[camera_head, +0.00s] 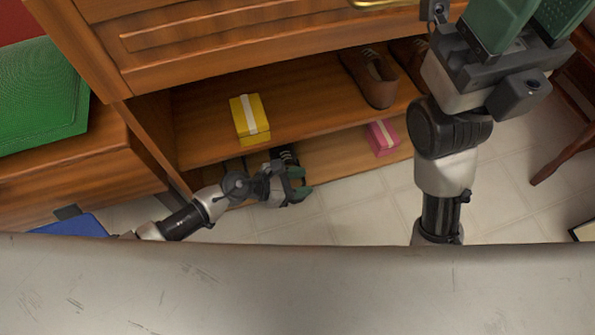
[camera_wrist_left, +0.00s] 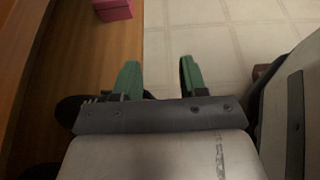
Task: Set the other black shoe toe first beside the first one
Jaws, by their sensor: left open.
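A black shoe (camera_head: 286,153) with pale laces rests on the lower shelf, partly hidden behind my left gripper (camera_head: 303,186). In the left wrist view the shoe (camera_wrist_left: 72,108) shows beside and beyond the left finger, mostly covered by the gripper body. My left gripper is open, its green fingers (camera_wrist_left: 158,78) apart with no object visible between the tips. I cannot tell whether a finger touches the shoe. A second black shoe is not clearly visible. My right gripper (camera_head: 540,15) is raised at the upper right, cut by the frame edge; no shoe shows in it.
The upper shelf (camera_head: 300,115) holds a yellow box (camera_head: 250,119) and brown shoes (camera_head: 370,78). A pink box (camera_head: 383,137) sits on the lower shelf (camera_head: 335,162), with bare shelf between it and the black shoe. A green box (camera_head: 40,95) stands left. Tiled floor in front is clear.

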